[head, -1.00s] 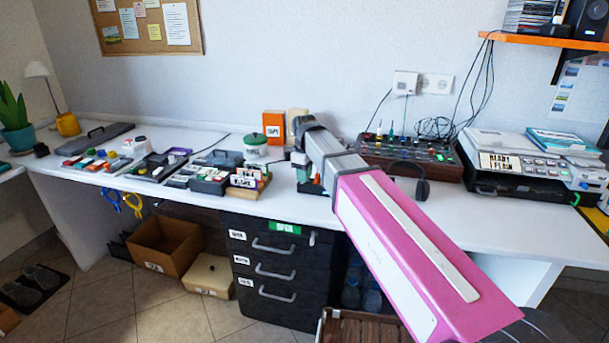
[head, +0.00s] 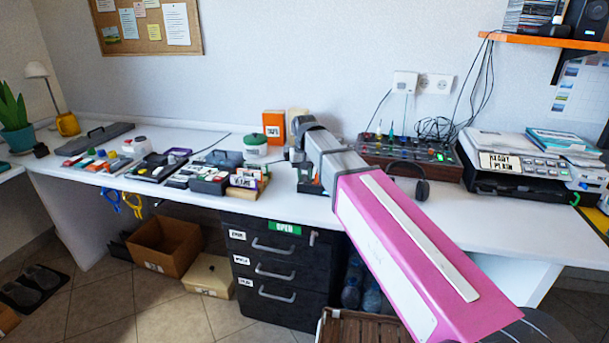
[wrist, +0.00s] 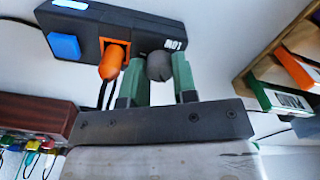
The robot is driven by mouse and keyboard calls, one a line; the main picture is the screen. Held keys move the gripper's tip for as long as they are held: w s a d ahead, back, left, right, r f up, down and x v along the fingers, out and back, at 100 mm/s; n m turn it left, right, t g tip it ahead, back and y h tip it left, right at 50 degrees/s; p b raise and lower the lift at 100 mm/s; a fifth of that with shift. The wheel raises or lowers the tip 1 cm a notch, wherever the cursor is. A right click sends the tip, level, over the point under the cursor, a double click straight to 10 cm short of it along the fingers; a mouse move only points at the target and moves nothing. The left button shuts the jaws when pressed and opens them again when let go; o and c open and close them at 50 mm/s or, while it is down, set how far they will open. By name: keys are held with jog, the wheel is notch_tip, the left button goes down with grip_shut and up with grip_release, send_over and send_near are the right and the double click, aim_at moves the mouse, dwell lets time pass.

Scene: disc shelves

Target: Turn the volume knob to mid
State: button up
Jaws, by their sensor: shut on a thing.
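The volume knob (wrist: 160,66) is a round grey knob on a dark control box (wrist: 190,24) in the wrist view. My gripper (wrist: 159,74) has two green fingers, one on each side of the knob, and is shut on it. The knob's pointer and any scale marks cannot be made out. An orange lever (wrist: 110,63) and a blue button (wrist: 64,46) sit left of the knob on the same box. In the head view my arm hides the gripper and most of the box.
A wooden rack with orange and green cases (wrist: 272,98) stands right of my fingers. A mixer with coloured knobs (head: 408,150) is right of my arm, with headphones (head: 421,189) in front. An orange box (head: 273,125) stands behind left.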

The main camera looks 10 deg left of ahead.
jog(key=m, duration=0.3)
jog(key=shift+m, duration=2.1)
jog(key=o, duration=0.9)
jog(key=shift+o, duration=0.2)
jog(key=shift+r, duration=0.15)
